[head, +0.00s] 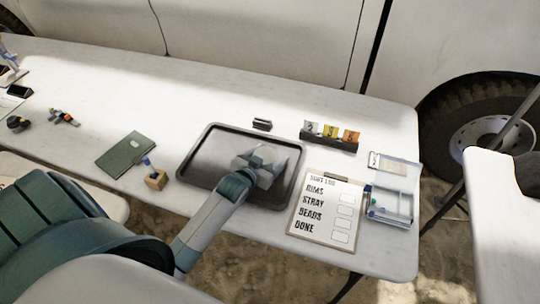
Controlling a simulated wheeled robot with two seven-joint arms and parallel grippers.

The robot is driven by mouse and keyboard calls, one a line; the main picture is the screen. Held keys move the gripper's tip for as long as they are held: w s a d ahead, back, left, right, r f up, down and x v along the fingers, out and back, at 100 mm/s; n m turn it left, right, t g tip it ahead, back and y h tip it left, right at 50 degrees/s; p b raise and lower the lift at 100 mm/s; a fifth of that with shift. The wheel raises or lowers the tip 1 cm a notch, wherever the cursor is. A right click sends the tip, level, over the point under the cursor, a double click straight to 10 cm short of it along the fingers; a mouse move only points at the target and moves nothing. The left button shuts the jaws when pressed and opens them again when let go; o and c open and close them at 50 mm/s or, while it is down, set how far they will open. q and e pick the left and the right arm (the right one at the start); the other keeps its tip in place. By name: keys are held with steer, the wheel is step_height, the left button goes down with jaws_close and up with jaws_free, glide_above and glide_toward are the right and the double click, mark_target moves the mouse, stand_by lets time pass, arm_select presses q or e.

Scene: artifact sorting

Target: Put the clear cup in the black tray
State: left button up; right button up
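The black tray (200,181) lies on the white table, with a dark rim and a shiny grey floor. My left arm reaches in from the lower left, and my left gripper (266,163) is over the right half of the tray. A pale, see-through shape is at the gripper's fingers; it may be the clear cup, but it is too blurred to tell from the gripper. Whether the fingers are open or shut does not show. My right gripper is not in view.
A clipboard (325,212) and a clear box (390,204) lie right of the tray. Numbered cards (330,134) stand behind it. A green book (126,154) and a small wooden holder (156,181) are to its left. The back of the table is mostly clear.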

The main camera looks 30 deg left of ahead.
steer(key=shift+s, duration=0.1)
arm_select(q)
steer(key=shift+r, duration=0.2)
steer(key=shift+s, duration=0.3)
steer(key=shift+s+r, duration=0.1)
steer(key=shift+s, duration=0.25)
steer(key=b+v, duration=0.1)
steer(key=v, duration=0.9)
steer(key=shift+r, duration=0.1)
steer(key=shift+s+r, duration=0.2)
steer(key=shift+s, duration=0.05)
steer(key=shift+d, duration=0.1)
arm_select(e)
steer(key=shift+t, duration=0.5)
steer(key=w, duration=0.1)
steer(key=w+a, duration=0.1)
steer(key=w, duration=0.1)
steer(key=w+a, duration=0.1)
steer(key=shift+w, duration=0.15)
